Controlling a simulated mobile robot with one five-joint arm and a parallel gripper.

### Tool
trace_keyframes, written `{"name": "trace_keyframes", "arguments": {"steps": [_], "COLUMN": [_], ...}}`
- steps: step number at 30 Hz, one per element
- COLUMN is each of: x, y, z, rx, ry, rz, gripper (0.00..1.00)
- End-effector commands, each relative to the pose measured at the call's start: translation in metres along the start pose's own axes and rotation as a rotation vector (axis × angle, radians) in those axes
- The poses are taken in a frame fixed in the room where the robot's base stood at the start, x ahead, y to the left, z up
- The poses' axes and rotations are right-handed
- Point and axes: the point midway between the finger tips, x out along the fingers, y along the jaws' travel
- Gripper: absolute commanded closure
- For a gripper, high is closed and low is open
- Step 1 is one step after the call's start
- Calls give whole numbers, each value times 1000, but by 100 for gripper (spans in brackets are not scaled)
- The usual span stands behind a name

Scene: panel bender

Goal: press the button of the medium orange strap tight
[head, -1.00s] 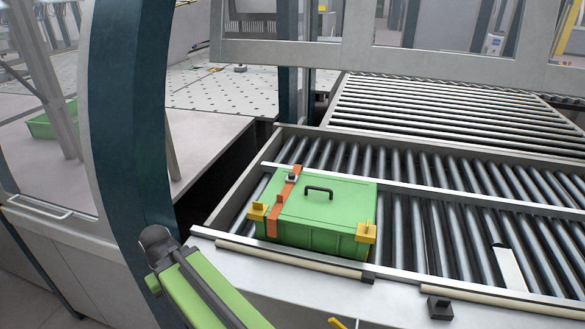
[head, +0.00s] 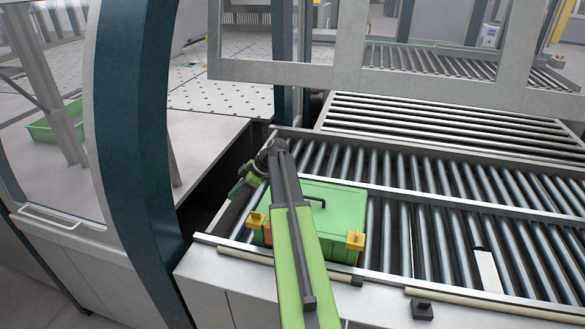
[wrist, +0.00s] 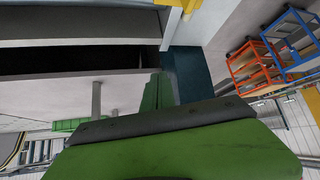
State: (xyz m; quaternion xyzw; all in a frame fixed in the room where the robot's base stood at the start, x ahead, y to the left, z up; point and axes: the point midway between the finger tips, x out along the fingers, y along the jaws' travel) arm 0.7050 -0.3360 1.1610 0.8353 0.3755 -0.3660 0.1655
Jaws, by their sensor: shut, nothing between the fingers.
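A green case (head: 345,212) with a black handle (head: 318,203) and yellow corner latches (head: 355,240) stands on the roller conveyor. Only a sliver of the orange strap (head: 267,233) shows on the case's left front, beside a yellow latch (head: 257,220). My arm crosses in front of the case and hides most of the strap and its button. My gripper (head: 238,190) is above and left of the case, bent down to the left. In the wrist view my gripper's green fingers (wrist: 158,88) are shut and empty. The strap cannot be made out there.
The roller conveyor (head: 440,225) runs to the right with free rollers. A dark teal post (head: 135,150) stands close on the left, with a dark gap between it and the conveyor. The wrist view shows an orange rack (wrist: 250,70) and a blue rack (wrist: 295,35).

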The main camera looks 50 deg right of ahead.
Motion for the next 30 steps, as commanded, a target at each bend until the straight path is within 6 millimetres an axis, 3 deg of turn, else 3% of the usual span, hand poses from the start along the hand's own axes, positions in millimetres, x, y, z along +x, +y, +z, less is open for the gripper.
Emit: {"name": "trace_keyframes", "arguments": {"steps": [1,3,6,10,14,23,30], "x": [-64,-127,-197,-248,-262,-258,-222], "y": [29,48,58,56,54,54,63], "z": [20,58,106,146,160,161,164], "rx": [39,86,151,209,229,230,229], "ry": [27,55,73,78,77,75,75], "rz": [59,131,212,273,292,291,290], "gripper": [100,100,100,100,100,100,100]}}
